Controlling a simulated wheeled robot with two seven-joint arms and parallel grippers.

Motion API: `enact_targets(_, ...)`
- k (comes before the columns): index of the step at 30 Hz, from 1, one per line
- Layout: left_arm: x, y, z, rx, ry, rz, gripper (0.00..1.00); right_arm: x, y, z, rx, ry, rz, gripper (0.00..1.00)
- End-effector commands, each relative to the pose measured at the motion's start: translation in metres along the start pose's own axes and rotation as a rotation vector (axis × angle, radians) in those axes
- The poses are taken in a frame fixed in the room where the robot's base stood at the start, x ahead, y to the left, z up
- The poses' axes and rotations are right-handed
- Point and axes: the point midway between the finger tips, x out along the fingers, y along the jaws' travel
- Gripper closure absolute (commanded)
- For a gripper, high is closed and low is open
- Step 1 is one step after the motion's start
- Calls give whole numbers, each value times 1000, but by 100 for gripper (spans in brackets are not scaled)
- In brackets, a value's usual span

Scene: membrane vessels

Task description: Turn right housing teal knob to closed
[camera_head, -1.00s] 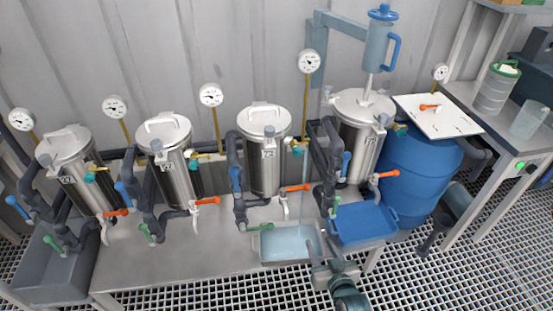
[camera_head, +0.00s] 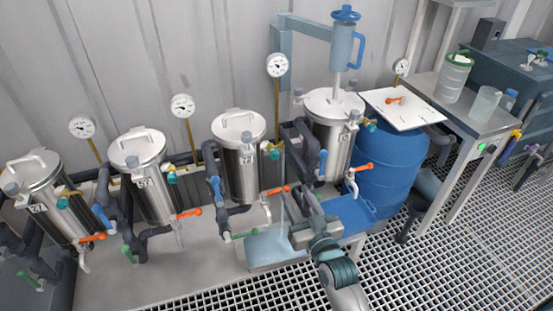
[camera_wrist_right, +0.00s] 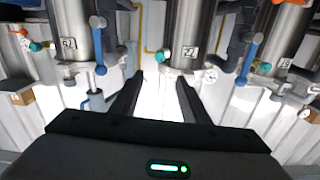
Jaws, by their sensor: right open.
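The right housing (camera_head: 331,150) is the rightmost upright steel vessel, with a lid. Its teal knob (camera_head: 371,125) sticks out at the upper right side, beside a brass fitting. My right gripper (camera_head: 298,217) is in front of and below this housing, over the clear tub and apart from the knob. In the right wrist view its two dark fingers (camera_wrist_right: 158,98) are spread with nothing between them. Several teal knobs show there, one (camera_wrist_right: 163,54) just beyond the fingers; I cannot tell which belongs to the right housing. My left gripper is not in view.
A clear tub (camera_head: 268,250) and a blue tray (camera_head: 358,212) lie in front.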

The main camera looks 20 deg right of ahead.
Motion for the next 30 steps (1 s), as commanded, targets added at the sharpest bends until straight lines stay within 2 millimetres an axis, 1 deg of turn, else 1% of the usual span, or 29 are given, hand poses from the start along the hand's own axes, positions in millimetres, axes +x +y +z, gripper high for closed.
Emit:
enact_targets(5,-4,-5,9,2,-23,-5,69,20,0,-2,0,2,0,58)
enact_targets(8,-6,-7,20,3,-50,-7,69,36,0,-2,0,1,0,58)
enact_targets(12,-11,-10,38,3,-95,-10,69,61,0,-3,0,1,0,58)
enact_targets(24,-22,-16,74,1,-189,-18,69,132,0,-2,-1,0,0,58)
enact_targets(30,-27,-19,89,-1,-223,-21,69,155,0,-1,-1,0,0,58)
